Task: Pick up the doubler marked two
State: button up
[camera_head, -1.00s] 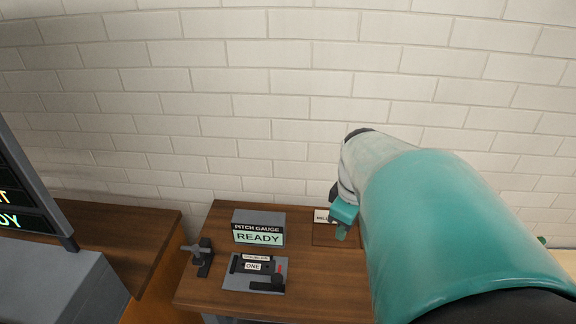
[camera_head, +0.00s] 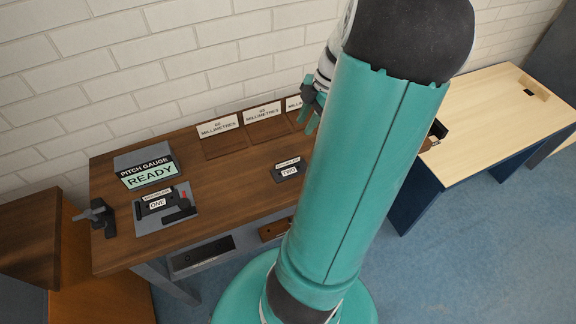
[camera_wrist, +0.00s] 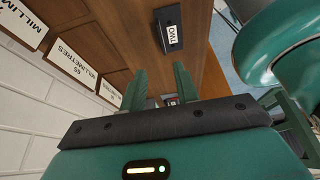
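The doubler marked TWO (camera_head: 288,170) is a small dark plate with white labels, lying flat on the brown wooden bench (camera_head: 235,180) right of its middle. In the wrist view the doubler (camera_wrist: 168,28) lies beyond my fingertips, near the top. My gripper (camera_head: 312,118) is above the back right part of the bench, apart from the doubler. In the wrist view my gripper (camera_wrist: 160,78) has its two green fingers spread, with nothing held between them.
The doubler marked ONE (camera_head: 158,203) sits in a grey fixture (camera_head: 150,222) at left, beside the pitch gauge (camera_head: 147,165) reading READY. Wooden trays with millimetre cards (camera_head: 220,128) line the bench's back edge. A pale table (camera_head: 490,120) stands at right. Bench around TWO is clear.

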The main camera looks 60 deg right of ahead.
aim_at(288, 160)
jog(key=x, duration=1.3)
jog(key=shift+s+a+f, duration=0.1)
jog(key=shift+a+f, duration=0.05)
jog(key=shift+f, duration=0.25)
grip_shut()
